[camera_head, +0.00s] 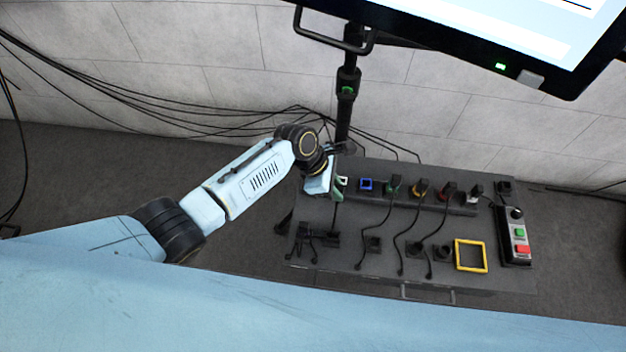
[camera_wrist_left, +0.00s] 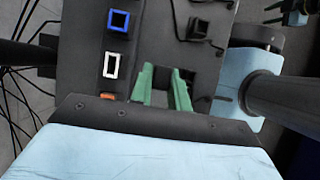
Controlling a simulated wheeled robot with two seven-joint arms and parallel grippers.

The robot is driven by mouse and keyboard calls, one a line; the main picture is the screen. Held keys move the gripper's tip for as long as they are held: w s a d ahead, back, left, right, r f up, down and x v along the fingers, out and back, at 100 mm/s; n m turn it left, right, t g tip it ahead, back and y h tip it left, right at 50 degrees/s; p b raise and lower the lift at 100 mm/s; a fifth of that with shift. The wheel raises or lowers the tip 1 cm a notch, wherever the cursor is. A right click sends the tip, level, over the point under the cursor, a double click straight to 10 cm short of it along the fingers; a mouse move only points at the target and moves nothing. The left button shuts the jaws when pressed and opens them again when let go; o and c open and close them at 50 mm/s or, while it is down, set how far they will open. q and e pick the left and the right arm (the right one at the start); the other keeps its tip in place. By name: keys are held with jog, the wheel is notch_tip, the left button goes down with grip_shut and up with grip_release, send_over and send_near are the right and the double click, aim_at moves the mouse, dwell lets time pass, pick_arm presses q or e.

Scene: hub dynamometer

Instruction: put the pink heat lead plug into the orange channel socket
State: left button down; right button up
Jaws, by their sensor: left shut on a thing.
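My left gripper (camera_head: 338,188) is over the left end of the socket row on the dark bench in the head view. In the wrist view its green fingers (camera_wrist_left: 165,88) stand apart around something dark and are shut on it. I take it for the pink heat lead plug; no pink shows, and its shape cannot be made out. An orange socket (camera_wrist_left: 108,96) is partly hidden behind the gripper body in the wrist view, left of the fingers. It is hidden in the head view.
A white socket (camera_wrist_left: 111,65) and a blue socket (camera_head: 366,184) are in line with the orange one. Several black plugs with cables stand to the right. A yellow frame (camera_head: 471,256) and a button box (camera_head: 516,236) are at the bench's right. A monitor (camera_head: 500,45) overhangs behind.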

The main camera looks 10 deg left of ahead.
pick_arm(q)
jog(key=shift+a, duration=0.1)
jog(key=a+p, duration=0.3)
jog(key=a, duration=0.4)
jog(key=shift+a, duration=0.15)
dwell(0.5)
dwell(0.4)
